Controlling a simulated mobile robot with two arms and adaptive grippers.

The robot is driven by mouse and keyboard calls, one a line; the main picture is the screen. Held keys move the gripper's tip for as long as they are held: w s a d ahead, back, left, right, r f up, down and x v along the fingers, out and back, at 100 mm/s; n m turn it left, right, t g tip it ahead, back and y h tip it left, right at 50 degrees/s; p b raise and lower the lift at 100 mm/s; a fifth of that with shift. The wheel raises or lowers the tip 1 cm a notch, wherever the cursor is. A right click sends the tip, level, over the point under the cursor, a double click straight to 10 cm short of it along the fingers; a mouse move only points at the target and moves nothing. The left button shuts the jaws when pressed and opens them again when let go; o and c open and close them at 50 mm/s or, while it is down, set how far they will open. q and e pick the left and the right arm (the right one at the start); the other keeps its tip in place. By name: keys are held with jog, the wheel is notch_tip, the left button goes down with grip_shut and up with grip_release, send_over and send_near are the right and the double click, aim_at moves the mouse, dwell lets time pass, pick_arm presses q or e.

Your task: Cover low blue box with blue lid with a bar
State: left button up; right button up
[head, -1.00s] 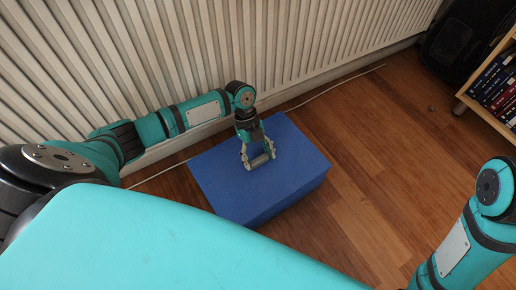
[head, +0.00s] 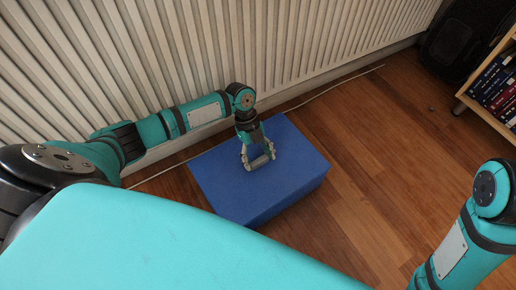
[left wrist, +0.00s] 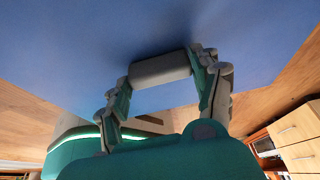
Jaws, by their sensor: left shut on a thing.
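The low blue box (head: 285,203) stands on the wooden floor, and the blue lid (head: 215,185) lies over its top. I cannot make out a gap between lid and box from above. A grey bar (head: 260,161) sits on the lid's upper face. My left gripper (head: 259,160) is over the lid, shut on the bar. In the left wrist view the bar (left wrist: 160,68) lies between the two fingers, against the blue lid (left wrist: 60,50). My right gripper is outside the frames; only part of my right arm shows.
A white ribbed radiator (head: 300,40) runs along the wall behind the box. A pale cable (head: 335,86) lies on the floor beside it. A bookshelf (head: 490,85) and a dark bag-like object (head: 465,35) stand at the right. The wooden floor (head: 380,150) right of the box is clear.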

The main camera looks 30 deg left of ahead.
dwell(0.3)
pick_arm(q)
jog(key=shift+f, duration=0.25)
dwell(0.4)
jog(key=o, duration=1.6)
